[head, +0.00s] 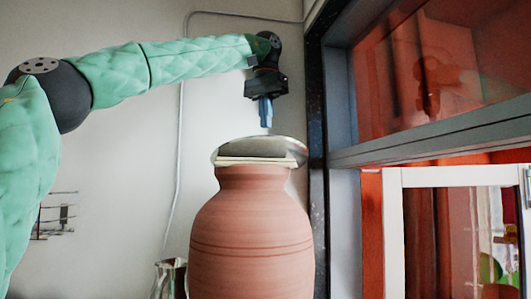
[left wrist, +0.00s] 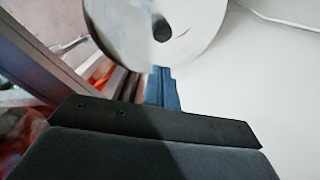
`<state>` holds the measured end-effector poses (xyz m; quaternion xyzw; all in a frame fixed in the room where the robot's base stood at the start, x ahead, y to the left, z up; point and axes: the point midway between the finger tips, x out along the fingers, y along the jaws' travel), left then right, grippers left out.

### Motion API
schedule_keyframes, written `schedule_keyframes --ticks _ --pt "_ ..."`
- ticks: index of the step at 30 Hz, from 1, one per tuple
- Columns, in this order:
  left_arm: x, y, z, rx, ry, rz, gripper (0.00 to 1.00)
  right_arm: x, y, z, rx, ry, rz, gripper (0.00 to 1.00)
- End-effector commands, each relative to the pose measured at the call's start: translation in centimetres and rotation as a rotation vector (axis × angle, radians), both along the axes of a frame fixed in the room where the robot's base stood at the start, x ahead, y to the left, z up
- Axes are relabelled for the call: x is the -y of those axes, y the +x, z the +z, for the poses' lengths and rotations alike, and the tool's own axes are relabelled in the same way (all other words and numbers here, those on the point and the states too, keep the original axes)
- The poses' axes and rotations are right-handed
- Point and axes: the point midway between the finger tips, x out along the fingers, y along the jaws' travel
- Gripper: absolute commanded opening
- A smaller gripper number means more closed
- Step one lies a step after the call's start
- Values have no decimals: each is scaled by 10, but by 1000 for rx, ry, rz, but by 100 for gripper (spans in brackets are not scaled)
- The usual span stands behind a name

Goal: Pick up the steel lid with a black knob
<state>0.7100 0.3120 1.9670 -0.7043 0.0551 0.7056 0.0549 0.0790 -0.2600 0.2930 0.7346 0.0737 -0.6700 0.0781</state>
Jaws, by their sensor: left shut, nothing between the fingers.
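The steel lid (head: 290,150) rests on top of a clay waterpot (head: 252,235), over a thin cream board (head: 240,161) at the pot's mouth. In the left wrist view the lid (left wrist: 115,35) is a pale round disc with a dark spot, likely its black knob (left wrist: 161,28). The knob cannot be made out in the head view. My left gripper (head: 266,126) points down just above the lid, shut and empty, apart from the lid. Its blue fingertips (left wrist: 162,70) show in the left wrist view below the knob. My right gripper is not in view.
A dark post (head: 317,200) and a window frame (head: 430,132) stand close to the right of the pot. A shiny metal vessel (head: 171,279) stands at the pot's lower left. The space left of the pot, before the pale wall, is open.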

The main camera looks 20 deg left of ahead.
Motion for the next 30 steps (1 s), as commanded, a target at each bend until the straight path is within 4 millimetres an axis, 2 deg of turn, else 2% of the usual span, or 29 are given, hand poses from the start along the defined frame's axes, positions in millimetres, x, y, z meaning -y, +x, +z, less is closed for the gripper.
schedule_keyframes --ticks 18,24,30 --pt "0 0 -75 0 -1 0 0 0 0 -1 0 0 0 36" --pt "0 0 -87 1 0 2 0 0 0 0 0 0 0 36" --pt "0 -1 -90 2 0 2 0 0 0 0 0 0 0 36"
